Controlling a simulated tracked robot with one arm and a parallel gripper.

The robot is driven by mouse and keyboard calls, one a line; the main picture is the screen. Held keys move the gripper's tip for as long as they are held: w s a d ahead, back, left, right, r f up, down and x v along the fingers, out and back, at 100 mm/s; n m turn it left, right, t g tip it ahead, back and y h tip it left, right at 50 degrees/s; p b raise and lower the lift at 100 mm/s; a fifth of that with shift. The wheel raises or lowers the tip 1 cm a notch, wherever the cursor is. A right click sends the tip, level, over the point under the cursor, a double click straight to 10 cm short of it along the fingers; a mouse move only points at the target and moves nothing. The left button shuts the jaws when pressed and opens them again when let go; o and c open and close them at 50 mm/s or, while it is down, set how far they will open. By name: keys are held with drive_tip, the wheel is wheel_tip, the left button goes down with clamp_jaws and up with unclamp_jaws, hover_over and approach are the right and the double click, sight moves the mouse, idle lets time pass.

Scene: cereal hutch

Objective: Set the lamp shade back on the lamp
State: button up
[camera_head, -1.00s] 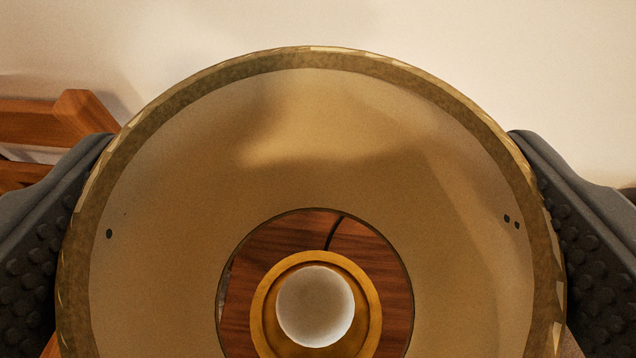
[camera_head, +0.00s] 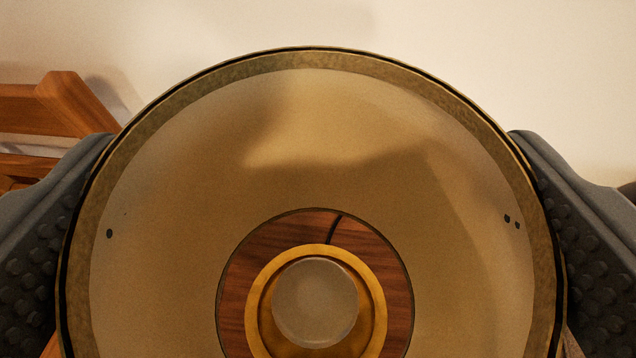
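The lamp shade (camera_head: 330,180) fills the middle of the view, a brass-coloured round shade seen from its open side, with a round hole in it. My gripper (camera_head: 312,235) is shut on the shade, with one dark studded finger pressed to its left rim and the other to its right rim. Through the hole I see the lamp: a pale round bulb (camera_head: 315,300) inside a brass ring (camera_head: 258,300). The lamp sits a little below the hole's middle, close to centred sideways. The gap between shade and lamp cannot be judged.
Dark reddish wood with a black line, perhaps a cable, shows through the hole around the lamp. A wooden piece of furniture (camera_head: 60,105) stands at the left. A plain cream wall (camera_head: 480,60) fills the top.

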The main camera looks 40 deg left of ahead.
sight(316, 296)
drive_tip(key=shift+f+b, duration=2.05)
drive_tip(key=shift+f, duration=2.65)
idle(0.6)
drive_tip(key=o, duration=0.9)
drive_tip(key=p+v, duration=0.2)
drive_tip(key=v, duration=1.1)
drive_tip(key=shift+s+d, duration=0.25)
drive_tip(key=shift+s, duration=0.05)
